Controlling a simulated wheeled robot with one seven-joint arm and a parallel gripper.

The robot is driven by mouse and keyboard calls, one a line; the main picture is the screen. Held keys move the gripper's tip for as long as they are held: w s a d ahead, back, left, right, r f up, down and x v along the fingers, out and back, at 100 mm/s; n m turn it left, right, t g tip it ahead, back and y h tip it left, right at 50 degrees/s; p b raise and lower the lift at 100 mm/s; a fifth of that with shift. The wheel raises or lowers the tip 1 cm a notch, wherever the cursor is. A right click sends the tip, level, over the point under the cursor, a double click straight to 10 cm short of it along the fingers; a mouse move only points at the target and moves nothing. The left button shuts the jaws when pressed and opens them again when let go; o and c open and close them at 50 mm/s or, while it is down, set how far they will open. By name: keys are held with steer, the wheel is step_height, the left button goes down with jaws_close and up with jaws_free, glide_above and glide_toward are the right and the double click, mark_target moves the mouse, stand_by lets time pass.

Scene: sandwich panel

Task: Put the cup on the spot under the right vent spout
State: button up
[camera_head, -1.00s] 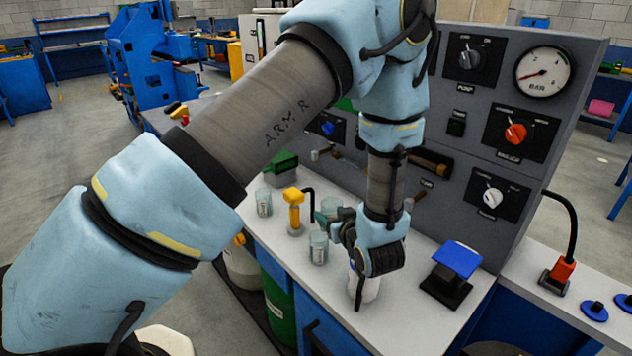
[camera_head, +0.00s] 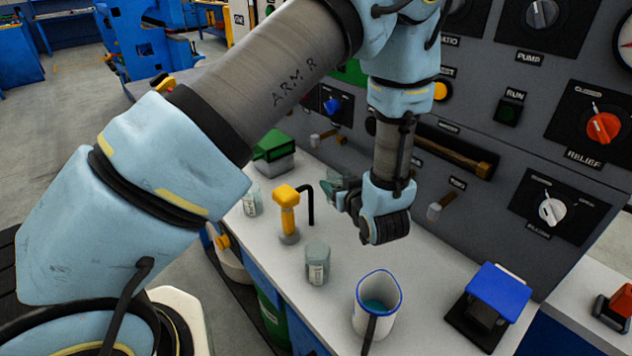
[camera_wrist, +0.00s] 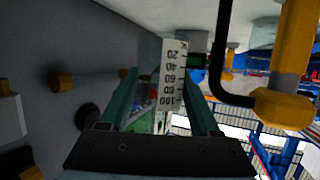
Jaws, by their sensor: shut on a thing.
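My gripper (camera_head: 340,188) is shut above the white worktop, to the right of the yellow-handled post, with its fingers pointing left. In the wrist view, a clear cup with a white graduated label (camera_wrist: 173,78) sits between the two green fingers (camera_wrist: 160,95). In the head view, the held cup can hardly be told from the fingers. A small pipe with a light end (camera_head: 437,210) sticks out of the panel to the right of my gripper, and a similar one (camera_head: 316,140) is at the left. I cannot tell which is the right vent spout. The target spot is not distinguishable.
A yellow-handled post (camera_head: 288,210) with a black bent pipe (camera_head: 309,203) stands close left. Clear cups (camera_head: 317,266) (camera_head: 251,203) stand on the worktop (camera_head: 430,270). A white blue-rimmed mug (camera_head: 370,322) and a blue-topped block (camera_head: 499,292) stand nearer the front. The grey panel rises behind.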

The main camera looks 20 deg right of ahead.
steer(key=f+b, duration=0.4)
steer(key=f, duration=0.1)
steer(key=shift+w+d+f+b, duration=0.2)
steer(key=shift+w+f+b, duration=0.05)
steer(key=shift+w+b, duration=0.15)
steer(key=w+p, duration=0.1)
steer(key=w, duration=0.3)
steer(key=w+d+p, duration=0.1)
steer(key=w, duration=0.4)
steer(key=w+p, duration=0.2)
steer(key=w, duration=0.3)
steer(key=shift+w+d+r, duration=0.1)
steer(key=shift+w+d, duration=0.05)
steer(key=shift+d, duration=0.1)
steer(key=x, duration=0.1)
steer(key=p+x, duration=0.1)
steer(key=x, duration=0.1)
steer(key=shift+w+r, duration=0.3)
steer(key=shift+w, duration=0.05)
steer(key=shift+d+f+p, duration=0.1)
steer(key=shift+f+p, duration=0.25)
steer(key=shift+f, duration=0.25)
steer(key=shift+f, duration=0.15)
steer(key=o, duration=1.4)
steer(key=shift+c, duration=0.2)
